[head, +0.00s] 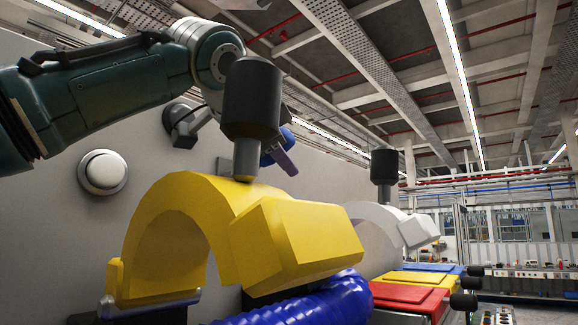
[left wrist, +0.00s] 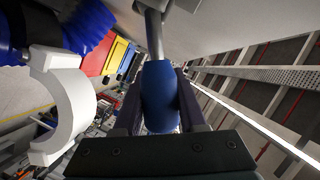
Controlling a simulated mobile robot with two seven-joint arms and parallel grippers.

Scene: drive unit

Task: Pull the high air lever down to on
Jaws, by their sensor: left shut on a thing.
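The air lever has a blue grip (left wrist: 160,98) on a grey metal shaft (left wrist: 153,32). In the head view its pivot mount (head: 183,124) sits on the grey wall panel, and a bit of the blue grip (head: 267,159) shows behind a black knob. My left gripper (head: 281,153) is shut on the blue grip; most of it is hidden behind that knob. In the left wrist view, one finger of my left gripper (left wrist: 160,108) stands on each side of the grip. My right gripper is in neither view.
A large yellow clamp (head: 190,188) with a black knob (head: 251,98) stands in front of the lever. A white clamp (head: 370,225) is behind it to the right. A blue ribbed hose (head: 310,303) runs below. A round white button (head: 102,172) is on the panel.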

